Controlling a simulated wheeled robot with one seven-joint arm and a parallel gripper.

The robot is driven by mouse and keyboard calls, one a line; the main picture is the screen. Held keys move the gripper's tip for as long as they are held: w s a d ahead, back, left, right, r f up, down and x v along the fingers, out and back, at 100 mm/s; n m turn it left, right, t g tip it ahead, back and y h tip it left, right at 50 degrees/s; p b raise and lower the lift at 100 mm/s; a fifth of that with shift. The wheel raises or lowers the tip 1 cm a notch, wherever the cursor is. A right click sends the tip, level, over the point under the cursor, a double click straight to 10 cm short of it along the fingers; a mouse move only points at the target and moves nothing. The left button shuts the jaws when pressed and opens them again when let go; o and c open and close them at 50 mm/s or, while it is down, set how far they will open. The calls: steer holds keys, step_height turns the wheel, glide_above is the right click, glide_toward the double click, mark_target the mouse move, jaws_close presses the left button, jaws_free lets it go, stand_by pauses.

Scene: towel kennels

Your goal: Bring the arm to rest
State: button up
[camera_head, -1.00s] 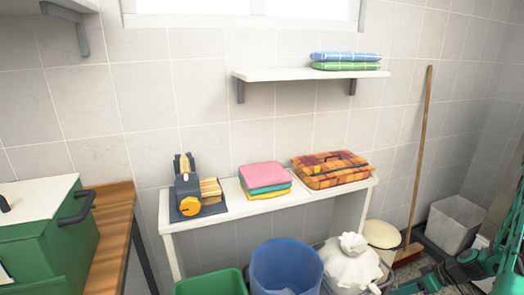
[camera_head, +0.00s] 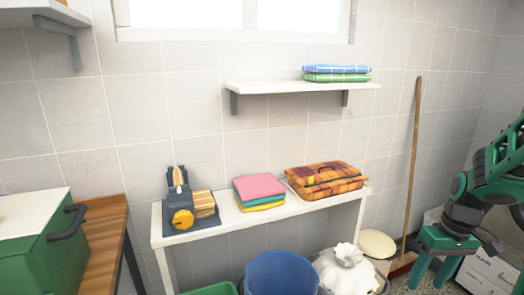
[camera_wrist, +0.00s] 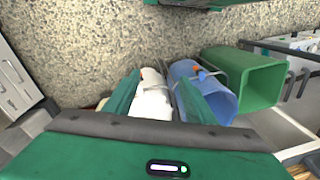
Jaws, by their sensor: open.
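My gripper (camera_head: 430,280) is at the lower right of the head view, at the end of my green and dark arm, with its two green fingers apart and pointing down. In the wrist view my gripper (camera_wrist: 158,92) shows both fingers spread, with nothing held between them. The white bag (camera_head: 345,270) is left of my gripper in the head view.
A white table (camera_head: 230,221) carries folded towels (camera_head: 260,191), an orange plaid cloth (camera_head: 325,178) and a dark-and-yellow device (camera_head: 182,205). A blue bin (camera_head: 281,272) stands in front. A broom (camera_head: 413,165) leans on the wall near my arm. Towels (camera_head: 337,74) lie on a wall shelf (camera_head: 285,88).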

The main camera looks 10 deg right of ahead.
steer(key=s+a+r+m, duration=0.2)
steer(key=s+r, duration=0.2)
steer(key=s, duration=0.2)
steer(key=s+a+r+m+h, duration=0.1)
steer(key=s+a+r+m, duration=0.2)
steer(key=s, duration=0.4)
steer(key=shift+s+a+r+m, duration=0.2)
steer(key=shift+r+m, duration=0.1)
steer(key=shift+r, duration=0.1)
steer(key=shift+w+f, duration=0.25)
steer(key=shift+w, duration=0.4)
